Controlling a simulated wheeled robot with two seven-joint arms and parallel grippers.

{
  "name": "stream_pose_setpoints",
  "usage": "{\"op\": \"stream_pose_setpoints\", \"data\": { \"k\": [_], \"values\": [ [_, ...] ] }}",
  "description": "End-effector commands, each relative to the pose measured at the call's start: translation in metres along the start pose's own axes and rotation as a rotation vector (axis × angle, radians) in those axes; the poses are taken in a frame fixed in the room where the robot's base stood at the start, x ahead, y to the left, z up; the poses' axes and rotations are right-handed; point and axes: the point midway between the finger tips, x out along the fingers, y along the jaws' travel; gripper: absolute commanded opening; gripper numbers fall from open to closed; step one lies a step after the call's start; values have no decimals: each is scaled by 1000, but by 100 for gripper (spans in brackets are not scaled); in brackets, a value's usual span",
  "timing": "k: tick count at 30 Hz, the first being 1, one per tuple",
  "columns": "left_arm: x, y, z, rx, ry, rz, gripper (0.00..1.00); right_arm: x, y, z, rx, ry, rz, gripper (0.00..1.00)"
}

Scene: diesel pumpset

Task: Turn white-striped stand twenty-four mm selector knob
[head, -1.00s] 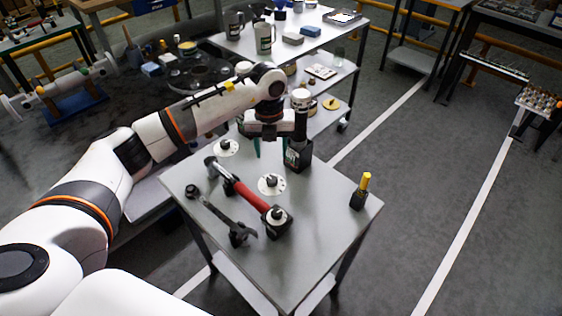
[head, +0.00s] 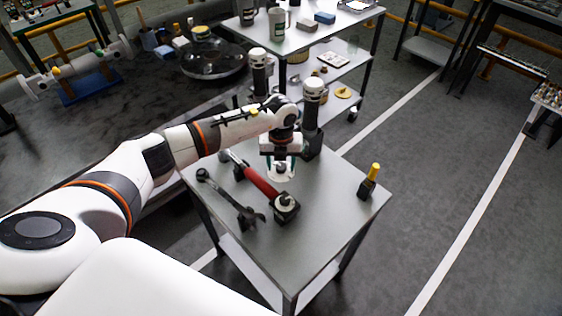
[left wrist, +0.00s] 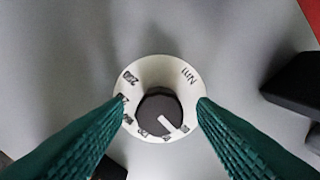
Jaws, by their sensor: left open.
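A round white dial plate (left wrist: 152,70) with dark markings, including "Nm", carries a dark selector knob (left wrist: 160,104) with a white stripe. The stripe points to the lower right in the left wrist view. The dial also shows in the head view (head: 282,177), on the grey table top, partly hidden by my gripper. My left gripper (head: 280,168) is open above it. Its green fingers stand on either side of the knob in the left wrist view (left wrist: 160,98), with gaps between them and the knob. My right gripper is not seen.
A red-handled tool (head: 258,181) with a black end block (head: 286,207) and a dark wrench (head: 232,198) lie close by. A tall black-and-white device (head: 312,110) stands behind the gripper. A yellow-topped item (head: 370,180) stands right. The table's front (head: 290,255) is clear.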

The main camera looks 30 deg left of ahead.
Motion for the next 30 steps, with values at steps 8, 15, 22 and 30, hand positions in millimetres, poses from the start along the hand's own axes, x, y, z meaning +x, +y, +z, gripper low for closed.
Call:
{"op": "stream_pose_setpoints", "data": {
  "k": [8,15,22,30],
  "values": [
    [1,0,0,0,0,0,47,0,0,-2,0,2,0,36],
    [0,0,0,0,0,0,7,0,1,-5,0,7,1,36],
    [1,0,0,17,1,0,7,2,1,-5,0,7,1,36],
    [2,0,-1,139,2,0,7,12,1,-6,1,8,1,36]
  ]
}}
